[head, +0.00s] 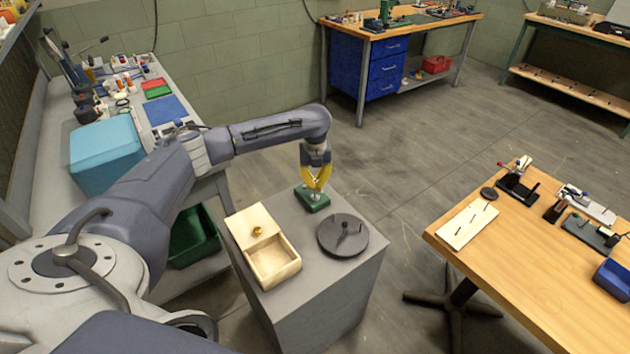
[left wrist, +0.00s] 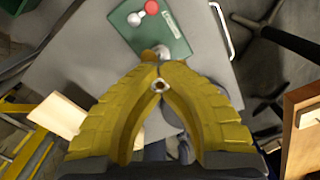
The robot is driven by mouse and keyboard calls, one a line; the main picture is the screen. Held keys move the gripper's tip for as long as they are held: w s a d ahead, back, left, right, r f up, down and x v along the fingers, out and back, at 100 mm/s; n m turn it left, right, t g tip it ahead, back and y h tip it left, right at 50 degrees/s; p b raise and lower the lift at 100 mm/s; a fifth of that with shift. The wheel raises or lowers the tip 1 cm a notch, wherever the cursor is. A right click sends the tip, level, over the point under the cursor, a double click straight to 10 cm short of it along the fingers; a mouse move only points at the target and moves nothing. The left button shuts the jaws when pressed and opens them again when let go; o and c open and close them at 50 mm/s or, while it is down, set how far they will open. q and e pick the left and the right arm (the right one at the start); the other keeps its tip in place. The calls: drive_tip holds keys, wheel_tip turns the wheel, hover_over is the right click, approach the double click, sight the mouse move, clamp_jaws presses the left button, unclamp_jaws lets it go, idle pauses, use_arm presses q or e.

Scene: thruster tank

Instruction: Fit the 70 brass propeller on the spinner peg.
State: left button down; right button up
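My left gripper (head: 315,188) points down just above a green block (head: 312,200). In the left wrist view its yellow fingers (left wrist: 159,68) come together at the tips. A small tan ring (left wrist: 159,86) shows between them and a brass-grey rounded piece (left wrist: 160,51) just past them. I cannot tell whether the fingers grip anything. The green block (left wrist: 178,38) carries a red ball and pale metal parts. A dark round base (head: 330,247) with a short upright hub stands right of it. I cannot identify the propeller or the spinner peg for certain. My right gripper is not in view.
A pale wooden box (head: 285,275), with a brass knob (head: 257,231) on its upper part and an open compartment in front, lies left on the grey stand (head: 330,290). A wooden table (head: 530,265) with fixtures stands right, across open floor. A teal box (head: 105,155) is left.

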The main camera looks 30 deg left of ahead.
sight(315, 197)
use_arm(q)
drive_tip(key=shift+f, duration=2.25)
idle(1.2)
drive_tip(key=c, duration=1.5)
unclamp_jaws()
drive_tip(key=shift+r, duration=8)
